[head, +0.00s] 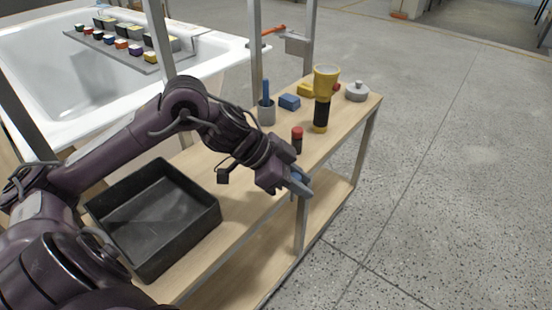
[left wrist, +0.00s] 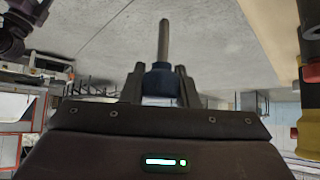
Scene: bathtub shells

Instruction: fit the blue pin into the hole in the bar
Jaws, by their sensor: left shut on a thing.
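My left gripper (head: 300,183) is at the front edge of the wooden bench, in front of the small red-capped bottle. In the left wrist view my left gripper (left wrist: 160,92) is shut on the blue pin (left wrist: 161,78). The pin's blue head sits between the fingers, and its thin grey shaft sticks out past the fingertips, free of contact in that view. In the head view only a bit of blue shows at the fingers. I cannot make out the bar or its hole in either view. My right gripper is not in view.
A black open tray (head: 120,200) stands on the bench (head: 203,160). Farther back stand a grey cup (head: 267,115), a blue block (head: 289,102), a yellow-black flashlight (head: 321,112), the red-capped bottle (head: 297,144) and a grey lidded pot (head: 357,92). Grey posts rise behind the bench. Floor is clear at right.

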